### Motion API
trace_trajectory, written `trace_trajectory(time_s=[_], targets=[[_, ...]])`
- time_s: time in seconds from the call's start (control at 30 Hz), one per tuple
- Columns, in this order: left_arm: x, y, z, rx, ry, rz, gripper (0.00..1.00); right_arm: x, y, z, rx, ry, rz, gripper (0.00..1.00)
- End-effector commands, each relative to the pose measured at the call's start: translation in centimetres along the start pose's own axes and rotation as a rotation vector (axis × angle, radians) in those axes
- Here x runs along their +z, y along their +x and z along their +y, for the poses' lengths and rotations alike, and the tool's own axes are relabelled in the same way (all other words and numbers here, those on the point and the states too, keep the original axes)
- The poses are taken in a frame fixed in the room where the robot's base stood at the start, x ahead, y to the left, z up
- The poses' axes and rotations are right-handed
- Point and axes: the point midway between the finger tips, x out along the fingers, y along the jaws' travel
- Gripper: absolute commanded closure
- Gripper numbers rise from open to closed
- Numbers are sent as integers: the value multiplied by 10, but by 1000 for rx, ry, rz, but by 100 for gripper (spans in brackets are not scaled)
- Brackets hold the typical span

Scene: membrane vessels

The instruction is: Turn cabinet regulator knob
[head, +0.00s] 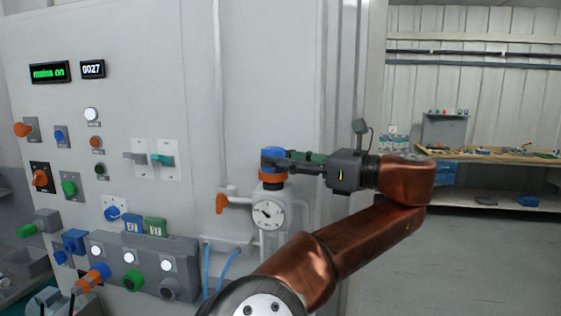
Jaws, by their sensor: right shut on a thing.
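The regulator (271,205) is on the cabinet front, with a round white gauge (268,214) on its body. Its knob (273,153) on top is blue, with an orange ring (272,175) below it. My right gripper (272,162) reaches in from the right, level, and is shut on the blue knob. The fingers cover part of the knob's side. My left gripper is not in view.
An orange-handled valve (222,203) is on the pipe just left of the regulator. The cabinet panel (190,95) carries several knobs, switches, sockets and two displays. A wooden workbench (500,155) stands far right, with open floor before it.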

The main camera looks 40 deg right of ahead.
Motion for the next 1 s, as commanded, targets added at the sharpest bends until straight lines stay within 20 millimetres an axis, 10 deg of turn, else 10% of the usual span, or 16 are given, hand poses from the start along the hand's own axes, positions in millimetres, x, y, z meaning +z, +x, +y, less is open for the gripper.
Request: trace_trajectory(time_s=[0.27, 0.3, 0.57, 1.0], targets=[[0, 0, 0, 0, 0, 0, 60, -1, 0, 0, 0, 1, 2, 88], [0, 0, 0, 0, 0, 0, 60, -1, 0, 0, 0, 1, 2, 63], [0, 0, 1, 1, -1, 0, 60, 0, 0, 0, -1, 1, 1, 45], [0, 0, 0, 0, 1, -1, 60, 1, -7, -1, -4, 1, -2, 45]])
